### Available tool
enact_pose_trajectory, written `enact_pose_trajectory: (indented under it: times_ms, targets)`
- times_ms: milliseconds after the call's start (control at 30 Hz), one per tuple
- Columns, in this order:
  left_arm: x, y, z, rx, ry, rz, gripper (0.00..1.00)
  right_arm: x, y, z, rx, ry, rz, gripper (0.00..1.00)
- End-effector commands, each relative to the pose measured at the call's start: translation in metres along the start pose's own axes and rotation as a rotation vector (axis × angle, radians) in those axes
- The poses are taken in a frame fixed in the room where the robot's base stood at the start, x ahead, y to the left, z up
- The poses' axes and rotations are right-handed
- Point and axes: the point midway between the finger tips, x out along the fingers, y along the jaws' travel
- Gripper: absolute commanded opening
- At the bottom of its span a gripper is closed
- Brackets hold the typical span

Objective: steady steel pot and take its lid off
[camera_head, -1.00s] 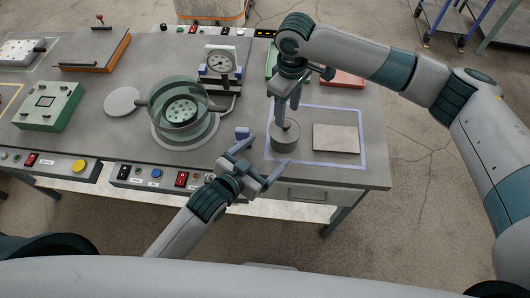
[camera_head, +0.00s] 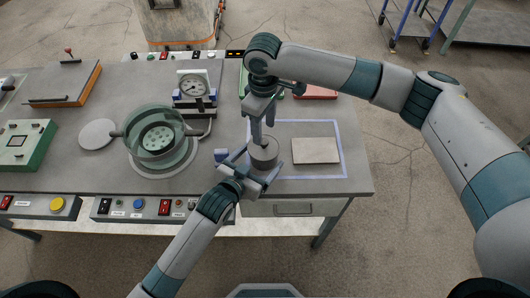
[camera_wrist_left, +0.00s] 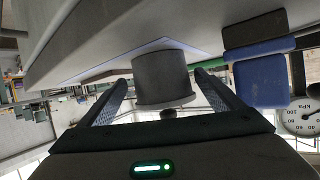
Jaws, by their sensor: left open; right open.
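The small grey steel pot (camera_head: 264,157) stands inside the blue outline on the table, its lid on top. In the left wrist view the pot (camera_wrist_left: 160,75) appears upside down, with the lid's knob (camera_wrist_left: 168,113) visible. My left gripper (camera_head: 256,164) is open, its fingers on either side of the pot; whether they touch it is unclear. My right gripper (camera_head: 264,128) is open and points down just over the lid, close to the knob, which it partly hides.
A small blue block (camera_head: 221,155) stands close to the left. A glass vessel (camera_head: 156,133) and a dial gauge (camera_head: 194,86) are further left. A red item (camera_head: 314,92) lies behind.

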Motion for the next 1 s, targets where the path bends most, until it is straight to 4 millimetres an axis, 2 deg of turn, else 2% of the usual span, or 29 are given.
enact_pose_trajectory:
  times_ms: [100,300,667,700,900,1000]
  targets:
    - [0.017,0.000,0.000,0.000,0.000,0.000,0.87,0.000,0.000,0.000,0.000,0.000,0.000,0.47]
    - [0.033,0.000,0.000,0.001,0.000,0.000,0.87,0.000,0.000,0.000,0.000,0.000,0.000,0.47]
    - [0.036,0.000,0.000,0.001,0.001,0.000,0.87,0.000,0.000,0.000,0.000,0.000,0.000,0.47]
    - [0.036,0.000,0.000,0.001,0.000,0.000,0.85,0.000,0.000,0.000,0.000,0.000,0.000,0.47]
    - [0.036,0.000,0.000,0.000,0.000,0.000,0.37,0.000,0.000,0.000,0.000,0.000,0.000,0.47]
    - [0.036,0.000,0.000,0.000,0.000,0.000,0.36,0.000,0.000,0.000,0.000,0.000,0.000,0.47]
